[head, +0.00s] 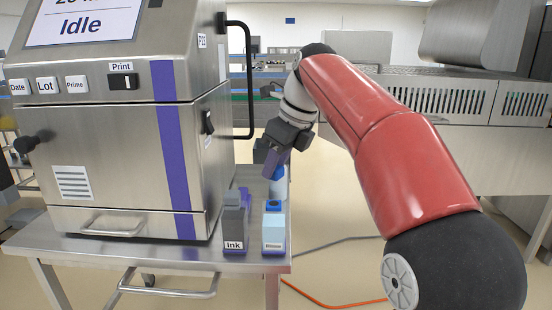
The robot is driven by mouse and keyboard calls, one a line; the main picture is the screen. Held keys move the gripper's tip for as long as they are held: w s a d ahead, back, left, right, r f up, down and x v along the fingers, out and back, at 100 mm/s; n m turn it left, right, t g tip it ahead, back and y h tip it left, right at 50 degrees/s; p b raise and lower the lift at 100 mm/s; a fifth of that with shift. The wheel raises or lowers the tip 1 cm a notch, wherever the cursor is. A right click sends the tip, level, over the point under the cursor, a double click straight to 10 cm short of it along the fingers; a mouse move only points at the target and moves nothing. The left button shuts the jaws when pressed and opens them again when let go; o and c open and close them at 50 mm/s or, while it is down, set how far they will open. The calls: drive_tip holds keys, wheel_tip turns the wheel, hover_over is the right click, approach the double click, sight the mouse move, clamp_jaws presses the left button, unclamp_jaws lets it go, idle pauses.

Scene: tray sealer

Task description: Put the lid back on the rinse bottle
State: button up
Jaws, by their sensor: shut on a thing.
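The rinse bottle (273,232) is a pale blue block with a white "Rinse" label, upright at the front right corner of the steel cart. Its top (274,205) is blue with a dark spot in the middle that looks like an opening. My gripper (274,168) is behind and above it, pointing down, apart from it. The gripper is shut on a small blue thing that looks like the lid, though the fingers hide much of it. A pale blue body (278,187) shows just below the fingers; whether it touches the held thing I cannot tell.
A grey ink bottle (235,222) stands just left of the rinse bottle, with a purple item (244,198) behind it. The steel printer (130,150) fills the left of the cart (180,263). A black bar handle (248,85) juts from the printer's right side.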

sight(280, 179)
drive_tip(key=shift+f+b, duration=2.15)
drive_tip(key=shift+f, duration=0.8)
drive_tip(key=shift+r+p, duration=0.1)
drive_tip(key=shift+p, duration=0.65)
drive_tip(key=shift+f+p, duration=0.2)
drive_tip(key=shift+p, duration=0.4)
idle(0.5)
drive_tip(key=o, duration=1.5)
